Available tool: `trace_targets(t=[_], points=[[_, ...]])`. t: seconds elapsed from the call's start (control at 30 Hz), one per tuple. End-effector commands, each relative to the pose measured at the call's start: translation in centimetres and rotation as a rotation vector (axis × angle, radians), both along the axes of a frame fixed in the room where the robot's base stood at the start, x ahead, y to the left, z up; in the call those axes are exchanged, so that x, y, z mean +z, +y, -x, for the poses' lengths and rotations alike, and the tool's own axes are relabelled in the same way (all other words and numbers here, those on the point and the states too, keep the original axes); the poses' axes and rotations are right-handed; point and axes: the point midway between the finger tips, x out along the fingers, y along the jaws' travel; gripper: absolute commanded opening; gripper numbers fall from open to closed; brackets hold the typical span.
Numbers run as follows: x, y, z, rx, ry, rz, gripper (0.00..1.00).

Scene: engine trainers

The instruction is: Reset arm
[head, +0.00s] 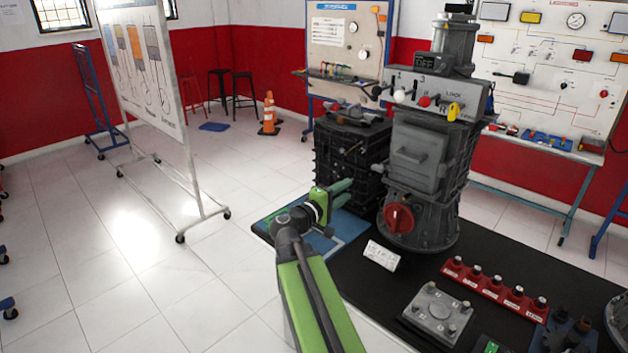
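My green arm reaches up from the bottom middle of the head view. My gripper (346,192) is at its end, pointing right, with its two green fingers apart and nothing seen between them. It is above the blue mat (350,226) at the left end of the black bench top. It is left of the large grey engine trainer (420,185), which has a red rotary knob (399,219) low on its front. Whether the fingertips touch the dark engine block (345,160) behind them cannot be told.
A white card (381,255), a red strip with several black knobs (493,289) and a grey plate (438,313) lie on the bench. A wheeled display board (150,90) stands left. An orange cone (269,113) stands behind. The tiled floor (110,250) at left is clear.

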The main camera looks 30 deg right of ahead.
Motion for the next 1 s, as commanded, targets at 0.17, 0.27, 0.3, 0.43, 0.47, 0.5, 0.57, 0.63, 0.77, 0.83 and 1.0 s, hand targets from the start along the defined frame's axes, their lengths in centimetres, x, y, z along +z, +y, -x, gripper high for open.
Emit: trace_targets(t=[0.17, 0.27, 0.3, 0.43, 0.47, 0.5, 0.57, 0.63, 0.77, 0.83, 1.0], points=[[0.1, 0.3, -0.2, 0.005, 0.000, 0.000, 0.36], [0.6, 2.0, -1.4, 0.036, 0.000, 0.000, 0.36], [0.8, 3.2, -2.1, 0.056, 0.000, 0.000, 0.36], [-1.3, 8.1, -4.0, 0.115, -0.031, -0.141, 0.36], [-2.4, 9.1, -4.1, 0.117, -0.040, -0.198, 0.36], [-3.9, 10.6, -4.2, 0.115, -0.050, -0.275, 0.36], [-6.3, 12.8, -4.1, 0.107, -0.060, -0.398, 0.36], [-9.1, 15.9, -3.7, 0.091, -0.061, -0.551, 0.36], [-14.7, 23.1, -2.2, 0.036, -0.030, -0.883, 0.36], [-17.4, 27.7, -0.8, -0.007, 0.009, -1.076, 0.36], [-20.5, 36.2, 2.7, -0.107, 0.117, -1.446, 0.36]])
